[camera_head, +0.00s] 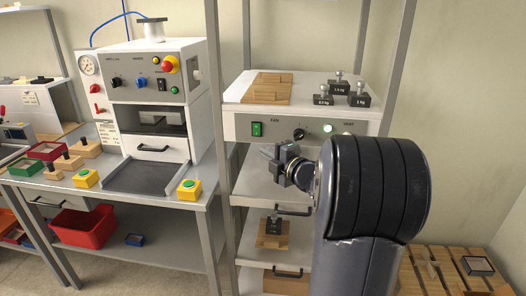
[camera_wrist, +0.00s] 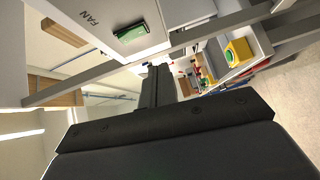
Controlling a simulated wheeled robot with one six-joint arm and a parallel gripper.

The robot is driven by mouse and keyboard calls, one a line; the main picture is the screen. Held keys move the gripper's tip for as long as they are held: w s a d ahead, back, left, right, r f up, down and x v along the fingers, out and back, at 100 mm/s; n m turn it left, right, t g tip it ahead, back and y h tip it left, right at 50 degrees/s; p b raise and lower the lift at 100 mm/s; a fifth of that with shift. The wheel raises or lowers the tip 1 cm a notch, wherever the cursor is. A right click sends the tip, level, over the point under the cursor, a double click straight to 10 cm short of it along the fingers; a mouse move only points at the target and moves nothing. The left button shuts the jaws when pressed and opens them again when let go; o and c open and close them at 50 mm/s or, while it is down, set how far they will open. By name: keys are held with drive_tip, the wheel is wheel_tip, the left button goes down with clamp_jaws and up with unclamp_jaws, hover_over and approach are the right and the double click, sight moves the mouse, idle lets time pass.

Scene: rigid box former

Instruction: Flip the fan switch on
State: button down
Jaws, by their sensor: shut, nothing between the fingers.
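The fan switch (camera_head: 257,129) is a green rocker at the left end of the white panel on the shelf unit, with the label FAN to its right. In the wrist view the green fan switch (camera_wrist: 132,32) shows near the top, beside the FAN lettering. My gripper (camera_head: 268,151) is in front of the panel, a little below and right of the switch, and appears apart from it. Its dark fingers (camera_wrist: 156,82) are together in the wrist view, with nothing between them. Whether the rocker is tipped on or off is too small to tell.
Labelled weights (camera_head: 340,88) and wooden pieces (camera_head: 269,87) lie on top. A grey shelf post (camera_head: 215,90) stands left of the switch. A drawer handle is below.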

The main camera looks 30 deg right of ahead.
drive_tip(key=v, duration=0.6)
drive_tip(key=shift+f+b, duration=0.3)
drive_tip(key=shift+f, duration=0.1)
drive_tip(key=shift+f, duration=0.1)
